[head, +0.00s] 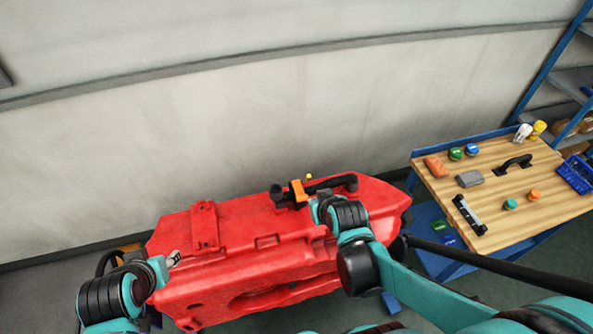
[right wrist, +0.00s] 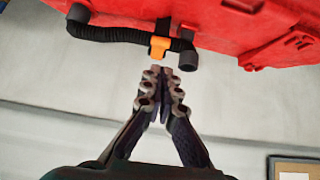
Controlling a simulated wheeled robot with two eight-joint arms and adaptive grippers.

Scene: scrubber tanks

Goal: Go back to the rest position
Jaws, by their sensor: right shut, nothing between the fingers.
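The red scrubber tank (head: 245,232) stands in front of the pale wall. A black hose (head: 330,185) with an orange clip (head: 298,191) lies along its far top edge. In the right wrist view the clip (right wrist: 159,46) and hose (right wrist: 110,35) are just beyond my right gripper (right wrist: 160,75), whose fingers are shut with nothing between them. In the head view my right wrist is over the tank's right part, and its fingers are mostly hidden. My left gripper (head: 174,258) is at the tank's left side; its fingers are too small to read.
A small yellow ball (head: 309,176) shows behind the clip.

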